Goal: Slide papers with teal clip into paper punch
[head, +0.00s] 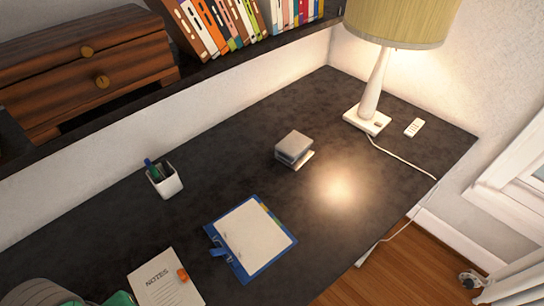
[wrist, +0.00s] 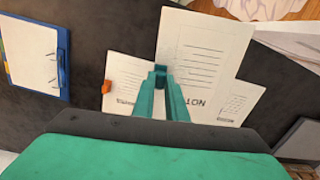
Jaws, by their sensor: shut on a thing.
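My gripper (wrist: 161,78) has teal fingers and is shut at the near edge of a white printed sheet, the papers with the teal clip (wrist: 208,48). The clip is hard to tell from the fingers, and I cannot tell whether the papers are lifted. In the head view these papers are hidden, and only teal and grey parts of my arm show at the bottom left. The paper punch (head: 293,149), a small grey block with a pale base, stands mid-desk, apart from my gripper.
Notes with an orange clip (head: 158,279) lie beside my gripper. A blue clipboard (head: 279,254) lies between them and the punch. A pen cup (head: 166,182) stands behind at the left, a lamp (head: 370,100) at the back right. The dark desk (head: 225,185) is clear around the punch.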

